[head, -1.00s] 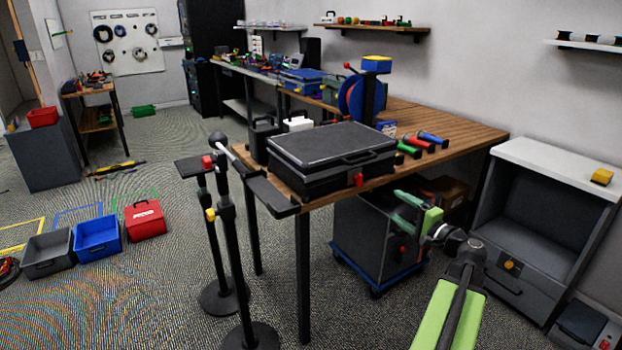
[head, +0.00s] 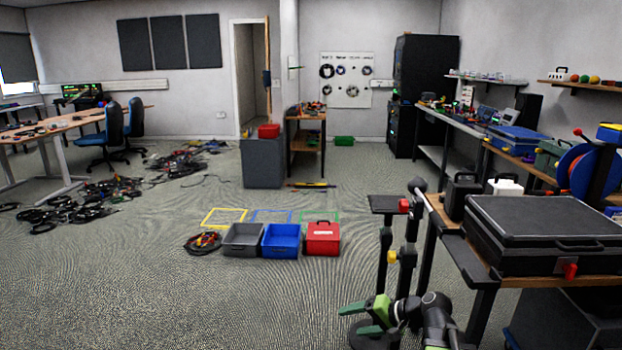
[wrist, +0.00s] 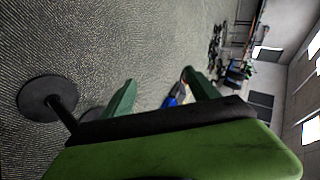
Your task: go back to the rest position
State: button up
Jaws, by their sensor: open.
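My gripper (head: 357,320) shows at the bottom of the head view, right of the middle, with green fingers spread apart and nothing between them. It points left, over the floor, in front of the black stands. In the wrist view its two green fingers (wrist: 160,97) stand apart, with carpet between them. My arm reaches up from the bottom edge of the head view, and its lower part is out of the picture.
A black case (head: 540,225) sits on the wooden bench to the right. A black stand (head: 385,245) stands close to my gripper. Grey (head: 243,241), blue (head: 281,241) and red (head: 323,239) boxes are on the floor ahead. Cable piles (head: 85,205) lie at left. The front-left carpet is clear.

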jog(key=s+a+f+n+g+h, duration=0.4)
jog(key=s+a+f, duration=0.2)
jog(key=f, duration=0.1)
jog(key=s+d+f+g+h, duration=0.25)
jog(key=s+d+h, duration=0.2)
jog(key=d, duration=0.45)
notch_tip(320, 180, up, 26)
jog(key=p, duration=2.6)
jog(key=shift+d+r+t, duration=0.15)
jog(key=shift+r+t, duration=0.05)
jog(key=shift+t, duration=0.15)
